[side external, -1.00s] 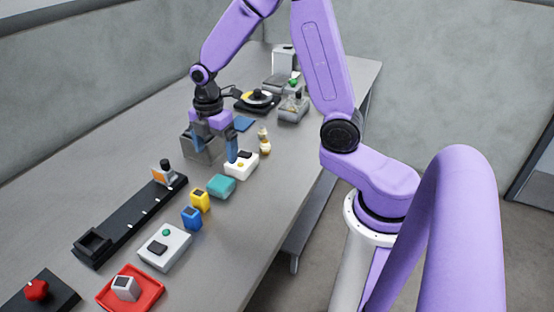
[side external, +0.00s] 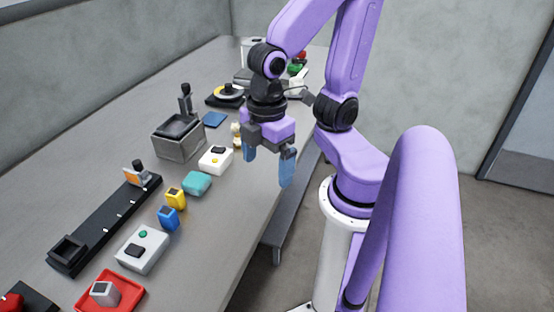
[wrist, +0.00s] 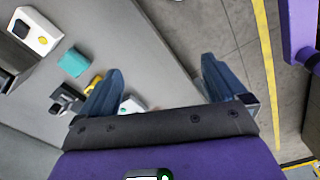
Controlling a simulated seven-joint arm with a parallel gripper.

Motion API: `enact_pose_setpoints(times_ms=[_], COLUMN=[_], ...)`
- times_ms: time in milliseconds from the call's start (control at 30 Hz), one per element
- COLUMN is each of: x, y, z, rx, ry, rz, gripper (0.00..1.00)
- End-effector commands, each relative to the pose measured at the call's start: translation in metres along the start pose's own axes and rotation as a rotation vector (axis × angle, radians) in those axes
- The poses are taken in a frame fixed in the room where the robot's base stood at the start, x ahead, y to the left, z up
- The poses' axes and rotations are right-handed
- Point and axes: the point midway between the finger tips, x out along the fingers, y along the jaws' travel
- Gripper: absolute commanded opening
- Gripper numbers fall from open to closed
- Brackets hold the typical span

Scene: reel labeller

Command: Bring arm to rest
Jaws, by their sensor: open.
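My gripper (side external: 268,167) has blue fingers that are spread apart with nothing between them. In the side view it hangs pointing down at the right edge of the grey table (side external: 225,215), above the table surface. In the wrist view my gripper (wrist: 160,82) shows both fingers apart, with the table edge and the floor beyond them. My arm is folded back close to its base.
On the table stand a white box with a yellow button (side external: 215,159), a teal block (side external: 196,184), yellow (side external: 175,197) and blue (side external: 168,218) blocks, a black rail (side external: 108,222), a grey bin (side external: 178,147) and a red tray (side external: 128,296).

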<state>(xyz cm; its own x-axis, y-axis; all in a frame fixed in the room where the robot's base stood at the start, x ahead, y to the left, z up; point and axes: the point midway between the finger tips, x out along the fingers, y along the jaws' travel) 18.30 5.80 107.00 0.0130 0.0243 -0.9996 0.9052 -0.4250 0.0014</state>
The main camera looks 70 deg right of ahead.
Motion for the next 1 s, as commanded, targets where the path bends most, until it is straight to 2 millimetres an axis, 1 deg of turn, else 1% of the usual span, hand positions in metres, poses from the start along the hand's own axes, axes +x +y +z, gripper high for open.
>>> enact_pose_setpoints(times_ms=[33,100,200,1000], x=[-0.0012,-0.0017,-0.0021,-0.0021], y=[-0.0061,-0.0114,-0.0152,-0.0156], z=[0.0045,0.0093,0.0127,0.0128], rx=[0.007,0.021,0.032,0.035], ry=[0.004,0.003,0.003,0.002], rz=[0.000,-0.001,-0.002,-0.002], gripper=[0.98,0.98,0.98,0.98])
